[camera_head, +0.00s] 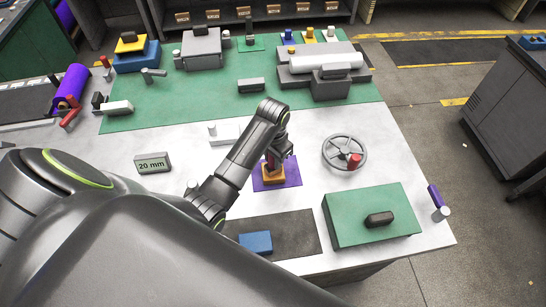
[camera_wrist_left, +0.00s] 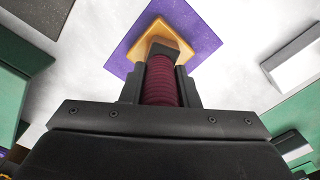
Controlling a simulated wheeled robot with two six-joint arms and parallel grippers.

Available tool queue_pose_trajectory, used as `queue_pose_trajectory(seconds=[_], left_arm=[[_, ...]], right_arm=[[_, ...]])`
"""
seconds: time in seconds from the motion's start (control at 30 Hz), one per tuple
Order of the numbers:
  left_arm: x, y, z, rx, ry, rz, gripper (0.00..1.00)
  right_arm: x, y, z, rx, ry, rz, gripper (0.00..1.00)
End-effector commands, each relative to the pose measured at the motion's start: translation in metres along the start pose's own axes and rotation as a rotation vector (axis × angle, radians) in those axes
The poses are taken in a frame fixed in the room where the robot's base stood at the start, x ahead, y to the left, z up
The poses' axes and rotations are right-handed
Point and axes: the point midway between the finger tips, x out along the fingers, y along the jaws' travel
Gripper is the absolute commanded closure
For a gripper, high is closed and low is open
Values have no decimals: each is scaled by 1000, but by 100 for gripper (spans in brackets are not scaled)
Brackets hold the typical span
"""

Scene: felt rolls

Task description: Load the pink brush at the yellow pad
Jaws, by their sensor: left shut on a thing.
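My left gripper (camera_head: 277,154) points down over a yellow-orange pad (camera_head: 274,179) on a purple mat (camera_head: 292,176). In the left wrist view it is shut on a dark red ribbed handle (camera_wrist_left: 161,82), seemingly the brush's. I cannot tell whether the head touches the pad. The brush is mostly hidden by the gripper in the head view. My right gripper is not in view.
A grey handwheel (camera_head: 345,153) stands right of the mat. A green block (camera_head: 350,222) with a dark handle and a dark mat (camera_head: 293,229) with a blue block (camera_head: 256,243) lie nearer. A "20 mm" block (camera_head: 153,163) sits left. White table shows between them.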

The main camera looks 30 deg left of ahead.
Motion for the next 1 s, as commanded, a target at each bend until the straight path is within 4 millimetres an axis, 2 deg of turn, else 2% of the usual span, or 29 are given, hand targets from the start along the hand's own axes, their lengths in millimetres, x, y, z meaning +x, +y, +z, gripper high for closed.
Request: queue_pose_trajectory(seconds=[0.47, 1.0], left_arm=[[1, 1, 1, 0, -3, 2, 95], [-52, 0, 0, 0, 1, 0, 95]], right_arm=[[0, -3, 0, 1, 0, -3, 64], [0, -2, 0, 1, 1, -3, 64]])
